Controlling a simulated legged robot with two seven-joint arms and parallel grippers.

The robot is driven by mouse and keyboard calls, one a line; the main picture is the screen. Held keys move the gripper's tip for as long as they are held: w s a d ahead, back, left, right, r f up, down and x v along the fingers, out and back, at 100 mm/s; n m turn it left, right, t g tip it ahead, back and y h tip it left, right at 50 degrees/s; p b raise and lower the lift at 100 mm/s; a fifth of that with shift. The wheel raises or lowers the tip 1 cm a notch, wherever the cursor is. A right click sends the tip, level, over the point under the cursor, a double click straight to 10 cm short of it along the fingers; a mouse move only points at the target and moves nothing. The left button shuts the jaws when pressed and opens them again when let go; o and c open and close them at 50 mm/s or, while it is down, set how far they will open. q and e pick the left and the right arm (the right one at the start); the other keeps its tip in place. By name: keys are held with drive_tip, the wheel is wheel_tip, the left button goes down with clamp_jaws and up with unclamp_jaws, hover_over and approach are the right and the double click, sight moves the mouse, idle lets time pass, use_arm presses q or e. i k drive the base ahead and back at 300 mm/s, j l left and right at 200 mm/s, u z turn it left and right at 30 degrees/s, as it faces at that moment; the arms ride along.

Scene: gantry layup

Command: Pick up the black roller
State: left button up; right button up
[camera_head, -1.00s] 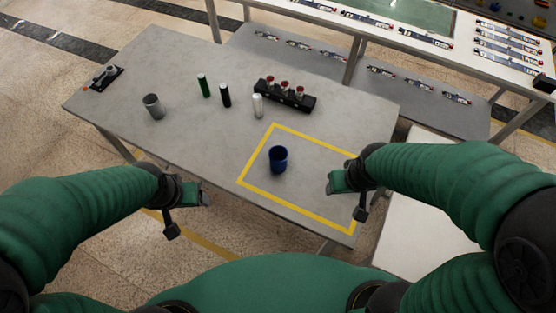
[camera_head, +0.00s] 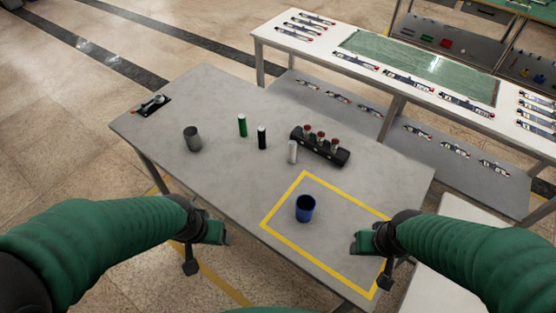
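The black roller (camera_head: 262,138), a small dark cylinder with a pale top, stands upright on the grey table. A green roller (camera_head: 242,126) stands just left of it, and a white roller (camera_head: 292,152) stands to its right. My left gripper (camera_head: 214,234) is off the table's near edge, in front of the black roller and apart from it. My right gripper (camera_head: 364,243) is near the right side of the yellow square, far from the roller. Neither gripper visibly holds anything. The finger gaps are too small to make out.
A blue cup (camera_head: 305,208) stands inside the yellow taped square (camera_head: 283,243). A grey cup (camera_head: 192,138) stands left of the rollers. A black rack (camera_head: 332,153) with red-topped pieces is to the right. A white bench (camera_head: 300,46) stands behind. The table's near left is clear.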

sight(262, 130)
drive_tip(key=j, duration=0.6)
drive_tip(key=i+j+u, duration=0.1)
drive_tip(key=j, duration=1.05)
drive_tip(key=i+j+u, duration=0.1)
drive_tip(key=i, duration=0.45)
drive_tip(key=i+j+u, duration=0.1)
drive_tip(key=i, duration=0.45)
